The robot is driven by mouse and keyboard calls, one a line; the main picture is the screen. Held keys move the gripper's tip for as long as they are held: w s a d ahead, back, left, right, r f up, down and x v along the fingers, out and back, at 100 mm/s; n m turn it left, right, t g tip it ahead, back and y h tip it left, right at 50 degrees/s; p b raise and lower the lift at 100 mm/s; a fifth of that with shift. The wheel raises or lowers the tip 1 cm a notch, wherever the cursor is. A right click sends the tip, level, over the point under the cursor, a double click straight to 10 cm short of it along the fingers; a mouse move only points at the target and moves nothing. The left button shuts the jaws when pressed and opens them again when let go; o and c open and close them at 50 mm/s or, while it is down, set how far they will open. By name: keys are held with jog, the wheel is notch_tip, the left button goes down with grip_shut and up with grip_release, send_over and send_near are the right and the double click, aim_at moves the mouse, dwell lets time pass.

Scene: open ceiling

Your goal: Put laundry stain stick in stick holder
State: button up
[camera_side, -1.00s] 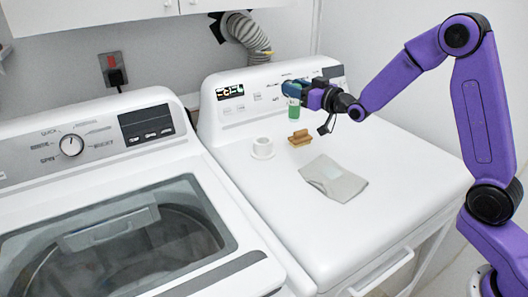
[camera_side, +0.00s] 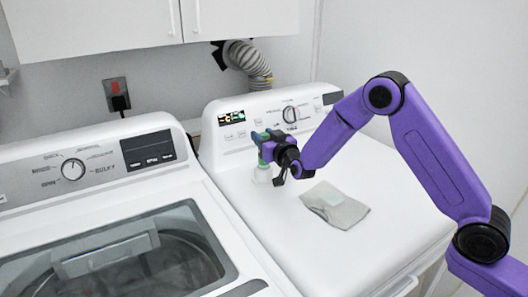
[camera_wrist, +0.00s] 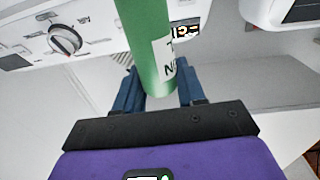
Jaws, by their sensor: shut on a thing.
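The green laundry stain stick (camera_wrist: 150,45) is upright between the blue fingers of my gripper (camera_wrist: 158,92) in the wrist view, with part of a white label showing. In the side view, my gripper (camera_side: 266,147) is shut on the stick, mostly hiding it. The white stick holder (camera_side: 262,174) stands on the dryer top just below my gripper, partly covered by it. The stick is over or at the holder; I cannot tell whether its lower end is inside.
The dryer's control panel (camera_side: 280,115) rises behind. A washer (camera_side: 120,170) stands at left. The dryer's right side is clear.

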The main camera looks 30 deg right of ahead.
aim_at(264, 167)
jog(key=shift+f, duration=1.8)
jog(key=shift+f, duration=0.1)
jog(key=o, duration=1.1)
jog(key=shift+c, duration=0.2)
jog(key=shift+s, duration=0.25)
jog(key=s, duration=1.1)
jog(key=shift+s+a, duration=0.3)
jog(key=shift+a, duration=0.05)
